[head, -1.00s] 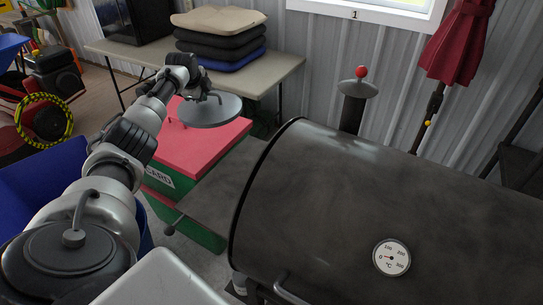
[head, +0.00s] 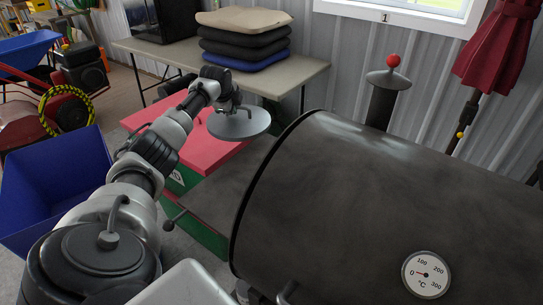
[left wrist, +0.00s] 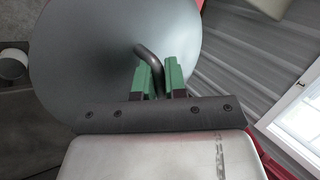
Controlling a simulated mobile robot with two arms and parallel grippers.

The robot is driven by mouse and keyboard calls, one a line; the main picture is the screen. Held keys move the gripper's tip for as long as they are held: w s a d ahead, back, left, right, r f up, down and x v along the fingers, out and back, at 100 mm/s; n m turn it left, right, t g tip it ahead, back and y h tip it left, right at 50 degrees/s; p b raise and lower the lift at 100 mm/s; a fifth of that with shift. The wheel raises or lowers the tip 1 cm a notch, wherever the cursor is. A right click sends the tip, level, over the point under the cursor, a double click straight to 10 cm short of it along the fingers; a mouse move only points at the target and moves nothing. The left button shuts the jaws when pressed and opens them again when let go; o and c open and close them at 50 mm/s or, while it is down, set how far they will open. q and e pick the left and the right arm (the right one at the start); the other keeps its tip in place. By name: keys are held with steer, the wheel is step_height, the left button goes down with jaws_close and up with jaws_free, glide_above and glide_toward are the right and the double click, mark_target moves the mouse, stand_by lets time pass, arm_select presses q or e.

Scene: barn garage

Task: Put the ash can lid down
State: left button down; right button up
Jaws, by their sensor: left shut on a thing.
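The ash can lid is a round grey disc (head: 246,126) with a bent rod handle. My left gripper (head: 232,106) is shut on that handle and holds the lid out by the right end of a red-topped box. In the left wrist view, the lid (left wrist: 85,60) fills the upper left, and the green fingers of my left gripper (left wrist: 160,78) clasp the dark handle (left wrist: 147,58). In the head view, the lid overlaps the box's red top (head: 180,148); whether it touches is unclear.
A large black barrel grill (head: 370,200) fills the right, with a grey side shelf (head: 225,190) on its left. A blue bin (head: 50,195) stands at left. A table (head: 300,72) with stacked cushions (head: 243,45) stands behind.

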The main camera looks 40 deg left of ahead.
arm_select(q)
steer(key=s+d+p, duration=0.2)
steer(key=d+p, duration=0.1)
steer(key=d, duration=1.5)
steer(key=f, duration=0.6)
steer(key=shift+w+a, duration=0.1)
steer(key=shift+w, duration=0.1)
steer(key=shift+d+f, duration=0.2)
steer(key=shift+f, duration=0.25)
steer(key=c, duration=1.5)
jaws_free()
steer(key=shift+f, duration=0.1)
steer(key=o, duration=0.3)
